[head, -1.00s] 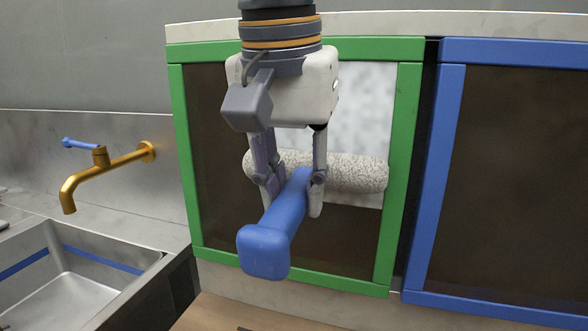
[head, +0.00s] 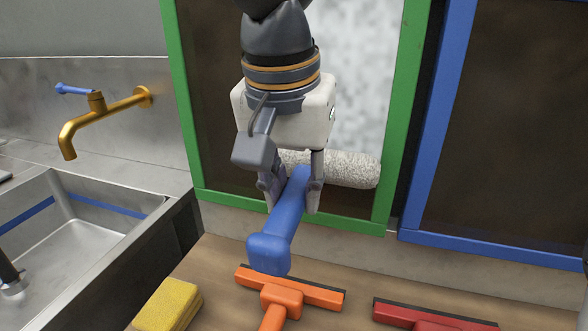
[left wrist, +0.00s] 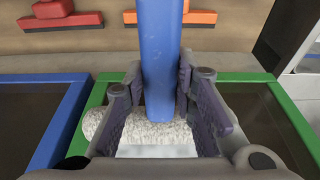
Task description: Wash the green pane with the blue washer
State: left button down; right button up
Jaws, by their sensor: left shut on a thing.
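The blue washer has a blue handle (head: 282,222) and a speckled pale roller (head: 345,169). My left gripper (head: 291,195) is shut on the handle; the handle also shows between the fingers in the left wrist view (left wrist: 159,60). The roller lies across the lower part of the green-framed pane and looks to be against it; exact contact is hard to tell. The green pane (head: 396,125) has a pale, cleaner-looking band (head: 362,85) above the roller on its right side. Its left part (head: 208,80) is dark brown. My right gripper is not in view.
A blue-framed dark pane (head: 520,130) stands to the right. On the wooden counter below lie a yellow sponge (head: 168,306), an orange squeegee (head: 290,289) and a red squeegee (head: 425,315). A steel sink (head: 85,235) with a brass tap (head: 105,118) is at the left.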

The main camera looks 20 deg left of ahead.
pick_arm(q)
jog(key=s+x, duration=0.1)
jog(key=x, duration=0.7)
jog(key=shift+s+f, duration=0.25)
jog(key=shift+s, duration=0.15)
jog(key=s, duration=0.7)
jog(key=shift+a, duration=0.15)
